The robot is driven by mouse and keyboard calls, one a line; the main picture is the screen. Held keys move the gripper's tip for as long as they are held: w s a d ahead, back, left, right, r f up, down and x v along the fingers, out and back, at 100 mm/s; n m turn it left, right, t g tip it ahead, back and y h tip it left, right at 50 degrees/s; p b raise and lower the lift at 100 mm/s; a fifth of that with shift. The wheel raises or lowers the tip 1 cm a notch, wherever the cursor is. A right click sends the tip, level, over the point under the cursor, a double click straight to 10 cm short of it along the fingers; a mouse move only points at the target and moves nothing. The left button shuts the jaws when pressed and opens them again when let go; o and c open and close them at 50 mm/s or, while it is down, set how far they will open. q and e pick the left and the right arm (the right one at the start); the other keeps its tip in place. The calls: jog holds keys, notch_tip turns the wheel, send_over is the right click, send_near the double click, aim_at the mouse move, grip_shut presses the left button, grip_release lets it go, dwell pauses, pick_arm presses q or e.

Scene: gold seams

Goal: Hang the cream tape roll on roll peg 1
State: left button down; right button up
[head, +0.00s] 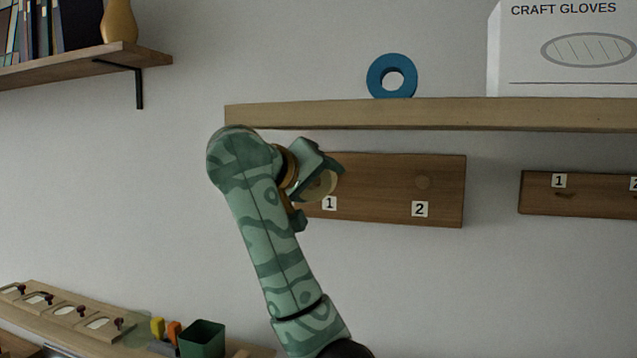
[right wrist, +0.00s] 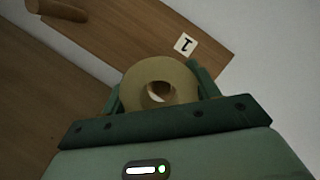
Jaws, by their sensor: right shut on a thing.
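The cream tape roll (right wrist: 133,83) is between the fingers of my right gripper (head: 322,190), which is shut on it. In the head view the roll (head: 324,186) is partly covered by the gripper, in front of the left part of the wooden peg board (head: 447,190). Label 1 (head: 329,203) is just below the roll; it also shows in the right wrist view (right wrist: 185,44). Roll peg 1 is hidden behind the gripper and roll in the head view. I cannot tell whether the roll is around the peg. My left gripper is out of view.
Peg 2 (head: 423,182) is bare. A wooden shelf (head: 430,115) runs just above the board, with a blue roll (head: 377,78) and a craft gloves box (head: 560,55). Another numbered board (head: 590,200) is at right. A green bin (head: 203,338) stands lower left.

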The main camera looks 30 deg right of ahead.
jog(key=shift+w+d, duration=0.1)
jog(key=shift+d, duration=0.05)
jog(key=shift+w+d, duration=0.45)
jog(key=shift+d, duration=0.1)
dwell(0.8)
jog(key=shift+w+d, duration=0.15)
dwell(0.4)
jog(key=shift+w+d, duration=0.4)
jog(key=shift+d, duration=0.1)
jog(key=shift+w+d, duration=0.1)
dwell(0.5)
jog(key=shift+w+d+f, duration=0.1)
jog(key=shift+w+d, duration=0.35)
jog(key=shift+d, duration=0.05)
